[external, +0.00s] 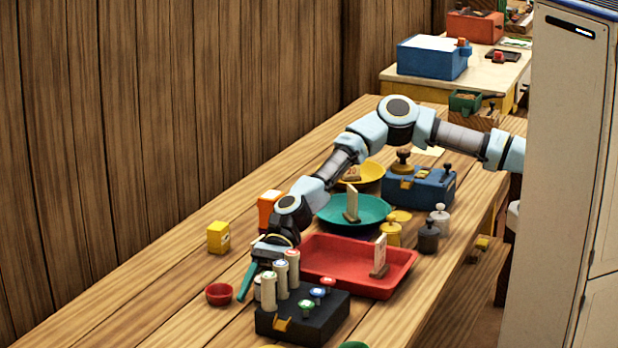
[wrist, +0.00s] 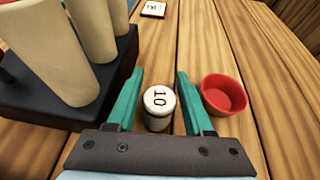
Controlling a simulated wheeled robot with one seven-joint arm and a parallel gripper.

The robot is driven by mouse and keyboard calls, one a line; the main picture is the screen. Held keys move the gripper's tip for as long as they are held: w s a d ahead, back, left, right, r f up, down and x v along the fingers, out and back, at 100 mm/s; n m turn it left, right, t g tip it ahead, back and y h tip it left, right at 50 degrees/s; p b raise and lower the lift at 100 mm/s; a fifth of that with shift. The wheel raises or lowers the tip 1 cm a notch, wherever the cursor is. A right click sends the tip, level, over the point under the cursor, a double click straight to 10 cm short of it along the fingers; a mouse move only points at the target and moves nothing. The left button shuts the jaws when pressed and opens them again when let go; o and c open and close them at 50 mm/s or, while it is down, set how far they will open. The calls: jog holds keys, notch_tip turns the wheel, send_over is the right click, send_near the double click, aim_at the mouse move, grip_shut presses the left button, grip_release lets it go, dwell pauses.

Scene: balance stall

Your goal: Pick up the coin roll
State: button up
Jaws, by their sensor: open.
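A short cylinder (wrist: 158,108) with a white top marked "10", which I take to be the coin roll, stands upright on the table in the wrist view. My gripper (wrist: 160,76) is open, with one green finger on each side of it and a visible gap to each finger. In the external view my gripper (external: 256,280) points down at the table beside the black box. There the cylinder (external: 259,290) is mostly hidden behind the box and its posts.
A black box (external: 300,318) with tall cream posts stands close on one side of my gripper. A small red bowl (wrist: 224,95) is close on the other side; it also shows in the external view (external: 219,294). A red tray (external: 335,262) lies behind the box.

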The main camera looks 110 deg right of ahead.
jog(key=shift+c, duration=0.4)
grip_shut()
